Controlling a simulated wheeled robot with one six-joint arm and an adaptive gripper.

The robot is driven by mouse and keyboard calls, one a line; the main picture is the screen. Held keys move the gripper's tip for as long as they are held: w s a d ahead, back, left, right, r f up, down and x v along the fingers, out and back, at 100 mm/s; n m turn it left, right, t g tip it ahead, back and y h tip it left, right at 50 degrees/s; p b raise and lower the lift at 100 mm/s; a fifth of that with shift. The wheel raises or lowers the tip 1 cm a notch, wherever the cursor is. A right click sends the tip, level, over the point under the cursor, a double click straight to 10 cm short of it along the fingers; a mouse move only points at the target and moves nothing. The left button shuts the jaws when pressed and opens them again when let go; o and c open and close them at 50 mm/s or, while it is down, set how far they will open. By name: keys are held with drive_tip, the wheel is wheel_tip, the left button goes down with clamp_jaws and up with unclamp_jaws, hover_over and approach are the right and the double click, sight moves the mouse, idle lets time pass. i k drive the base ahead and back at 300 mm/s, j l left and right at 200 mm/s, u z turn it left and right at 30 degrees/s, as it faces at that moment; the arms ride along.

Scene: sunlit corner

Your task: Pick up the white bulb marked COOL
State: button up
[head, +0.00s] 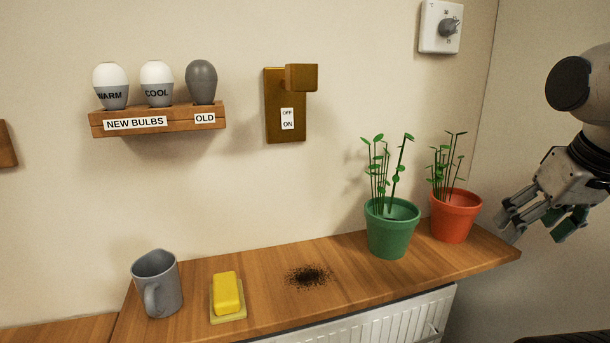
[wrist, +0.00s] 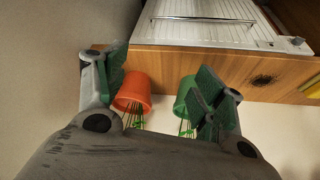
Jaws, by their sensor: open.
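The white bulb marked COOL (head: 157,82) stands upright in the middle of a wooden wall rack (head: 160,120), its grey base lower half bearing the word. A white bulb marked WARM (head: 110,84) is to its left and a dark grey bulb (head: 201,82) to its right, above the OLD label. My gripper (head: 543,219) is at the far right, beside the orange pot and far from the rack. It is open and empty, its fingers spread in the wrist view (wrist: 160,88). The bulbs do not show in the wrist view.
A green pot (head: 391,236) and an orange pot (head: 455,221) with plants stand on the wooden shelf (head: 350,270). A grey mug (head: 157,284), yellow sponge-like block (head: 228,293) and dark crumbs (head: 309,276) are further left. A brass wall switch (head: 285,108) is right of the rack.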

sight(156, 79)
drive_tip(key=k+j+u, duration=0.1)
drive_tip(key=u, duration=0.25)
drive_tip(key=k+j+u, duration=0.1)
drive_tip(key=u, duration=0.25)
drive_tip(key=j+u, duration=0.25)
drive_tip(key=u, duration=0.15)
